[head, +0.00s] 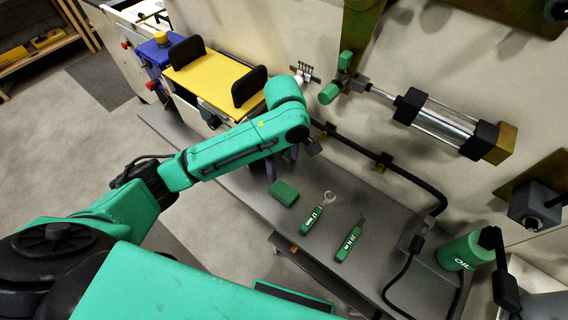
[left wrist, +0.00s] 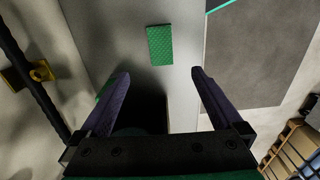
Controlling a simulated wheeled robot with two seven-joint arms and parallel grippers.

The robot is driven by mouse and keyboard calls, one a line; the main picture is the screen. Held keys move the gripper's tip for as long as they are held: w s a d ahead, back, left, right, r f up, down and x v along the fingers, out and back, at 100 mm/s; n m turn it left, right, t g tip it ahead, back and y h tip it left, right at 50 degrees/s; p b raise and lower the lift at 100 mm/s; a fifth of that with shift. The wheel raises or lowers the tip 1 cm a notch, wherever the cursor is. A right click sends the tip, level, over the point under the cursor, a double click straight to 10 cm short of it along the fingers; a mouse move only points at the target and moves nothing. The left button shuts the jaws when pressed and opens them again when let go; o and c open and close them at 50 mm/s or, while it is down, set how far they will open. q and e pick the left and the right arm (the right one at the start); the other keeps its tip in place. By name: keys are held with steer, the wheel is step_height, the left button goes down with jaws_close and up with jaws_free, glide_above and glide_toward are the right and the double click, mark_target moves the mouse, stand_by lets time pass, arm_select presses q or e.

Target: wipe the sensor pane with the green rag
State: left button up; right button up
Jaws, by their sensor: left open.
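The green rag (head: 285,192) is a small textured rectangle lying flat on the grey bench shelf, and it also shows in the left wrist view (left wrist: 159,45). My left gripper (head: 284,167) is above the shelf, just behind the rag in the head view. In the left wrist view its two purple fingers (left wrist: 160,74) are spread wide with nothing between them, and the rag lies beyond their tips. I cannot clearly identify the sensor pane; a grey box (head: 533,204) on the wall at far right may be the sensor. My right gripper is not in view.
Two green-handled tools, a ring wrench (head: 314,217) and another tool (head: 350,240), lie right of the rag. A green oil bottle (head: 465,251) and black cables (head: 408,178) are farther right. A cylinder (head: 445,123) juts from the wall. A yellow-topped unit (head: 212,77) stands behind.

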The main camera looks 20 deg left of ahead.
mark_target(284, 190)
arm_select(q)
step_height(284, 190, down, 14)
steer(key=shift+s+f+p, duration=0.1)
steer(key=shift+s+p, duration=0.05)
steer(key=shift+p, duration=0.15)
steer(key=c, duration=1.4)
steer(key=o, duration=1.1)
steer(key=shift+r+p, duration=0.4)
steer(key=shift+p, duration=0.4)
steer(key=c, duration=1.2)
